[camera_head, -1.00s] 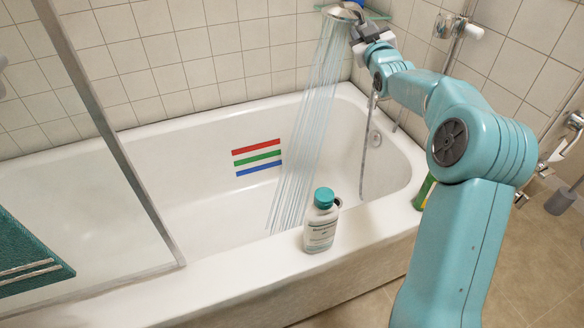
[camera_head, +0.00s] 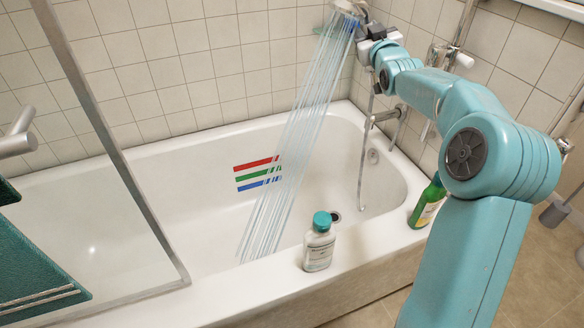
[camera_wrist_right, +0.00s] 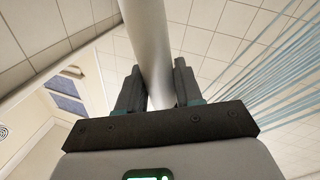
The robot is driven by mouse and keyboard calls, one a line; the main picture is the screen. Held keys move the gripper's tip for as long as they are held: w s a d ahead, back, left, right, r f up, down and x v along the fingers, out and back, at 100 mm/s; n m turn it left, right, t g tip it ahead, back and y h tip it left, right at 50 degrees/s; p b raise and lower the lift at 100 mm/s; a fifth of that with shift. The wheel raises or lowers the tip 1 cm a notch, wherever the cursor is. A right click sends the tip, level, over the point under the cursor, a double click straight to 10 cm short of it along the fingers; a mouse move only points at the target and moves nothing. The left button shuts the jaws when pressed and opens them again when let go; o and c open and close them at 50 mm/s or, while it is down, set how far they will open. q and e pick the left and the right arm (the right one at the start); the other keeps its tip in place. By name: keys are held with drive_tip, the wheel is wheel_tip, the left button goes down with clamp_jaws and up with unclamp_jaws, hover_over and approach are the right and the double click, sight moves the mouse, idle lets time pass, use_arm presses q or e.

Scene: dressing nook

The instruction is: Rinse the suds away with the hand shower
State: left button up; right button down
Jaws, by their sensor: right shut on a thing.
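The hand shower (camera_head: 347,9) is high over the bathtub (camera_head: 200,262), its head at the top edge of the head view. My right gripper (camera_head: 370,40) is shut on its handle, which shows as a pale tube (camera_wrist_right: 149,40) between the fingers in the right wrist view. Water jets (camera_head: 293,150) fall from the head, slanting down to the left into the tub. They cross the right end of red, green and blue stripes (camera_head: 250,174) on the tub's far inner wall. I can make out no suds. My left gripper is not in view.
A white bottle with a teal cap (camera_head: 319,243) stands on the front rim. A green bottle (camera_head: 428,203) stands at the rim's right end, close to my right arm. The hose (camera_head: 363,160) hangs into the tub. A glass screen's frame (camera_head: 115,150) and teal towel (camera_head: 35,255) are left.

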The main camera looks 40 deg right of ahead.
drive_tip(key=s+a+r+m+p, duration=0.1)
drive_tip(key=s+r+m+p, duration=0.1)
drive_tip(key=r+p, duration=0.7)
drive_tip(key=s+a+r+m+g+p, duration=0.1)
drive_tip(key=s+r+p, duration=0.1)
drive_tip(key=r+p, duration=0.6)
wheel_tip(320, 180, up, 4)
drive_tip(key=shift+s+f+m+p, duration=0.1)
drive_tip(key=shift+s+m+p, duration=0.2)
drive_tip(key=shift+m+p, duration=0.1)
idle(0.4)
idle(0.5)
